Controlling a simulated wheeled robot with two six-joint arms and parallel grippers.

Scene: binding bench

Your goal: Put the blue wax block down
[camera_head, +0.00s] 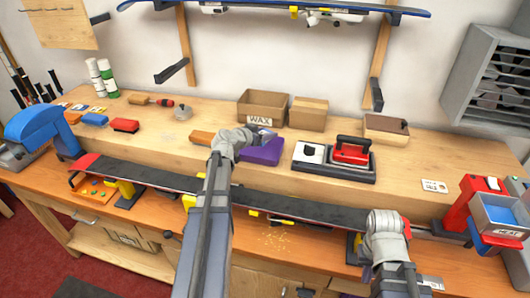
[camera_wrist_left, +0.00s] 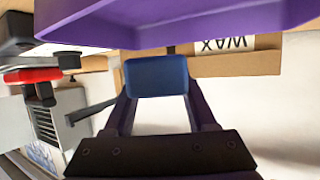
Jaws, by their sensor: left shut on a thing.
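My left gripper (camera_head: 262,135) is above the back of the bench, beside the purple tray-like piece (camera_head: 262,153) and in front of the cardboard box marked WAX. In the left wrist view its two fingers (camera_wrist_left: 158,100) are shut on the blue wax block (camera_wrist_left: 157,76). The purple piece (camera_wrist_left: 180,22) spans the top of that upside-down view, near the block. I cannot tell whether block and piece touch. In the head view the block is mostly hidden by the gripper. My right arm reaches in at the lower right; its fingers are hidden.
The WAX box (camera_head: 262,107) and a smaller carton (camera_head: 308,113) stand behind. A red iron (camera_head: 352,151) on its base is to the right. Brushes (camera_head: 124,125) and bottles are at the left. A long ski (camera_head: 240,196) lies clamped along the front.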

